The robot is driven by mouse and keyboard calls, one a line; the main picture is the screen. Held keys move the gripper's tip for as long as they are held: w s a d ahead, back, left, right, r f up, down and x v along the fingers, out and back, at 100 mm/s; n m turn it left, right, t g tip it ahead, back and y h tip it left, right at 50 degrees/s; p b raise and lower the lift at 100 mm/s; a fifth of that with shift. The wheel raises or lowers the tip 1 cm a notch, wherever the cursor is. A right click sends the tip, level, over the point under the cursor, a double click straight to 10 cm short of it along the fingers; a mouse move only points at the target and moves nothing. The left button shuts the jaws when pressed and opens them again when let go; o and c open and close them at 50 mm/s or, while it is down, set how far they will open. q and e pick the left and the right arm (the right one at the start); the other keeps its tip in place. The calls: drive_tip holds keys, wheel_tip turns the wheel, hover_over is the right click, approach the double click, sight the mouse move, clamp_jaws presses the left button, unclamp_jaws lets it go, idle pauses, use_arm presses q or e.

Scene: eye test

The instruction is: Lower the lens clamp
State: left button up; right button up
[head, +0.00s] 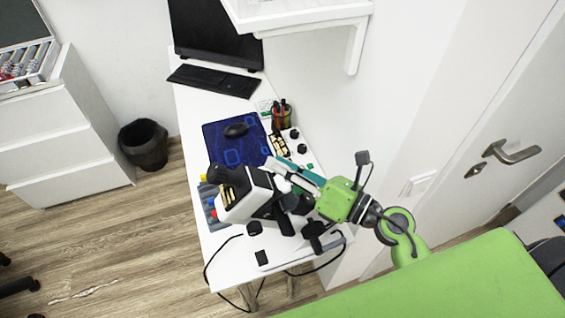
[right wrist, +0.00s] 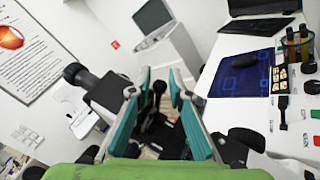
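A white and black lens meter (head: 252,196) stands tilted on the near part of the white desk (head: 215,262). In the right wrist view, its dark body (right wrist: 108,92) is at the left, partly behind a finger. Small black parts (right wrist: 150,118) show between the fingers; I cannot tell which is the lens clamp or how high it sits. My right gripper (head: 281,168) reaches in from the right, over or beside the meter. In the right wrist view its two teal fingers (right wrist: 158,76) are apart, with no clear contact. My left gripper is not in view.
A blue mat (head: 222,134) with a black mouse (head: 236,130), a pen holder (head: 282,116), a keyboard (head: 214,80) and a monitor (head: 212,35) are farther along the desk. A white shelf (head: 300,14) overhangs it. Wall and door (head: 510,130) are right.

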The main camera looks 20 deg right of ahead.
clamp_jaws()
drive_tip(key=shift+d+f+b, duration=0.8)
drive_tip(key=shift+f+b, duration=0.3)
drive_tip(key=shift+b, duration=0.05)
drive_tip(key=shift+d, duration=0.35)
unclamp_jaws()
drive_tip(key=shift+a, duration=0.1)
drive_tip(key=v, duration=1.2)
